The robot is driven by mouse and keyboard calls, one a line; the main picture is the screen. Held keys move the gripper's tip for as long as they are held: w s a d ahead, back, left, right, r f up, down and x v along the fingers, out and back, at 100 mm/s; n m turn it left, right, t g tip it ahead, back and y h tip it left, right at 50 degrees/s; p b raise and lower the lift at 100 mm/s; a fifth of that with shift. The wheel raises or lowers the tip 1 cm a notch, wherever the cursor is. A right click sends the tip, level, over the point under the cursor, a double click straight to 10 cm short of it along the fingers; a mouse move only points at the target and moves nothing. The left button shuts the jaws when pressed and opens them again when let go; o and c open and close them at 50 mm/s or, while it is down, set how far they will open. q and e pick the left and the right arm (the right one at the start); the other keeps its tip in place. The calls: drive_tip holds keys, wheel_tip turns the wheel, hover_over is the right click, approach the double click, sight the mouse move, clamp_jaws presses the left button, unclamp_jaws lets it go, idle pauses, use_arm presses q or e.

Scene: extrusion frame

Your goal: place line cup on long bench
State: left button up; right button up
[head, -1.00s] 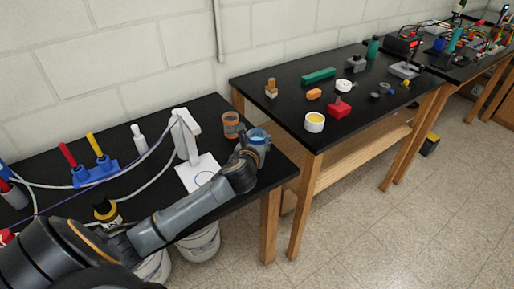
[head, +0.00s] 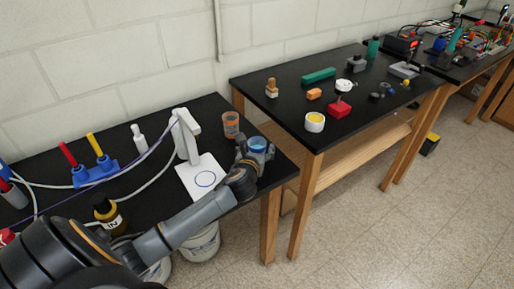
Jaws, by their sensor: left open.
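A blue cup (head: 258,143) stands at the right end of the near black-topped bench (head: 262,180); it may be the line cup, but I cannot read any marking. My left gripper (head: 256,151) is open around the blue cup, with fingers on both sides and partly hiding its lower part. I cannot tell whether the fingers touch it. My right gripper is not in view.
A white stand with a circled base plate (head: 203,177) is left of the gripper. A second black bench (head: 283,115) holds a white-and-yellow cup (head: 315,122), a red block (head: 339,109) and other parts.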

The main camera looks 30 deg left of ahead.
use_arm(q)
drive_tip(key=shift+r, duration=0.1)
drive_tip(key=shift+s, duration=0.1)
drive_tip(key=v, duration=1)
drive_tip(key=shift+s+r, duration=0.15)
drive_tip(key=shift+s, duration=0.05)
drive_tip(key=shift+s+d+r, duration=0.25)
drive_tip(key=shift+s+d, duration=0.05)
drive_tip(key=shift+s, duration=0.3)
